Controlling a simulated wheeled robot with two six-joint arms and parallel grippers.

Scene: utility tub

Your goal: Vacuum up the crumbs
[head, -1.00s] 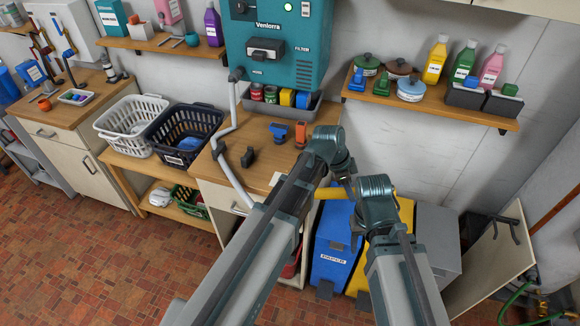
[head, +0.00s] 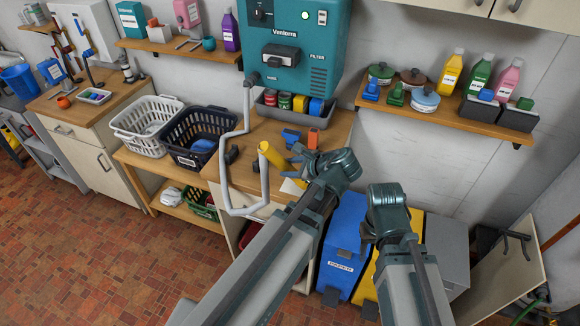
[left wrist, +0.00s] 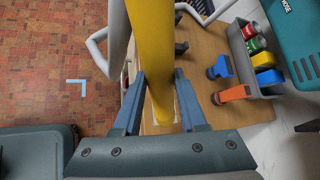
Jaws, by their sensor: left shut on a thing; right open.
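My left gripper (head: 300,165) is shut on a yellow tube (head: 272,154) above the worktop. In the left wrist view the tube (left wrist: 153,50) runs between the two blue-grey fingers (left wrist: 160,100). A pale grey hose (head: 226,180) hangs from the teal Venlorra machine (head: 292,32) and loops up toward the tube's far end. A blue nozzle (head: 291,136) and an orange nozzle (head: 313,138) lie on the worktop (head: 336,135), with a black piece (head: 231,154) to their left. My right gripper (head: 369,236) is open, partly hidden by its wrist. I cannot make out crumbs.
A tray of cans (head: 292,108) stands under the machine. White (head: 145,122) and dark (head: 197,135) baskets stand left, blue (head: 343,245) and yellow bins below. A shelf with pots and bottles (head: 450,72) hangs right. Open floor (head: 100,245) lies left.

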